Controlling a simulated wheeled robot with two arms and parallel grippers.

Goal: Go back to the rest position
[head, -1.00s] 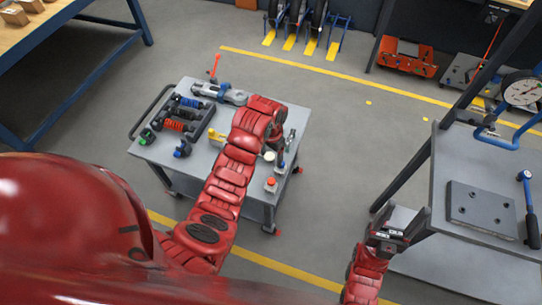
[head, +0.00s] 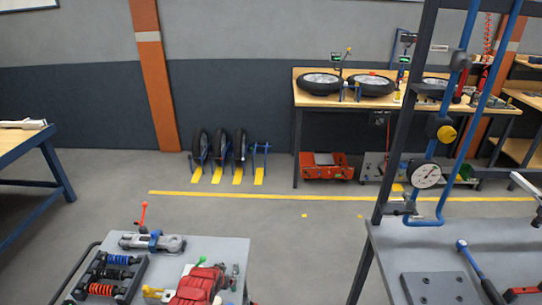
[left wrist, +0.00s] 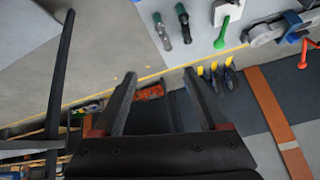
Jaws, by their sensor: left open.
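My left gripper (left wrist: 158,74) is open in the left wrist view, with two dark fingers apart and nothing between them. The cart's top also shows in the left wrist view (left wrist: 205,42), beyond the fingertips. My right gripper is in neither view.
The cart holds a rack of shock absorbers (head: 105,275) and a grey clamp-like tool (head: 152,242). Floor between cart and bench is clear.

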